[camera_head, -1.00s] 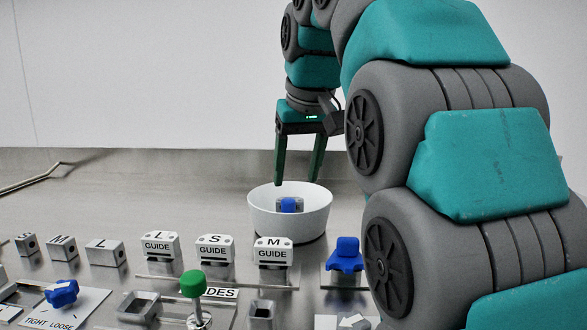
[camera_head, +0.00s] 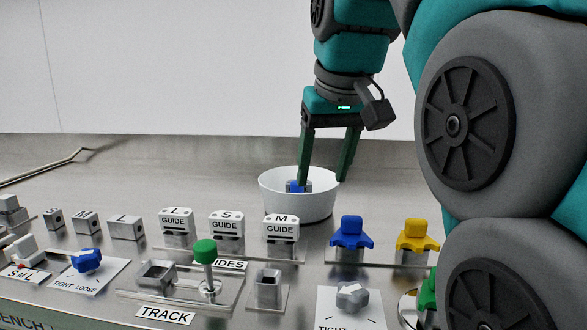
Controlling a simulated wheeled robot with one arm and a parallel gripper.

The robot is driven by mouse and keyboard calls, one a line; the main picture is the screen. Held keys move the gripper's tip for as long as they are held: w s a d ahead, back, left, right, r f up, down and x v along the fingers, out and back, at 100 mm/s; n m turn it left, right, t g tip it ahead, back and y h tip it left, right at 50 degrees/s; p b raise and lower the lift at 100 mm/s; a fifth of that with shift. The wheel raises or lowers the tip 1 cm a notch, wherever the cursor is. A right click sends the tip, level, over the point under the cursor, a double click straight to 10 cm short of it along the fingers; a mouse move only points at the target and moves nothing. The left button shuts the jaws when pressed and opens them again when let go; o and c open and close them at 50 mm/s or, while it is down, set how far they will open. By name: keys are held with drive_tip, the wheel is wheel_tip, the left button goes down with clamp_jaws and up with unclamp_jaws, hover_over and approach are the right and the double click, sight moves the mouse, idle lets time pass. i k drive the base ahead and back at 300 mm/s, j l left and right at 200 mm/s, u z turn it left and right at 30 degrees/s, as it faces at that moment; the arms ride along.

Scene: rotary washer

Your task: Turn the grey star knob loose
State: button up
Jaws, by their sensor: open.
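The grey star knob (camera_head: 352,297) sits on a white plate (camera_head: 340,314) at the front, right of the middle, with the word TIGHT partly showing. The plate's lower part is cut off by the frame edge. My gripper (camera_head: 322,180) is open and points down over the white bowl (camera_head: 318,205), well behind the knob and apart from it. A small grey and blue piece (camera_head: 297,187) lies in the bowl, partly hidden behind a finger. I cannot tell whether the fingers touch the bowl.
White guide blocks L, S and M (camera_head: 226,228) stand in a row in front of the bowl. A blue star piece (camera_head: 351,236) and a yellow one (camera_head: 415,236) stand behind the knob. A green-topped lever (camera_head: 206,252) and a blue knob (camera_head: 87,261) are to the left.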

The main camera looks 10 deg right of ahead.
sight(351, 297)
drive_tip(key=k, duration=1)
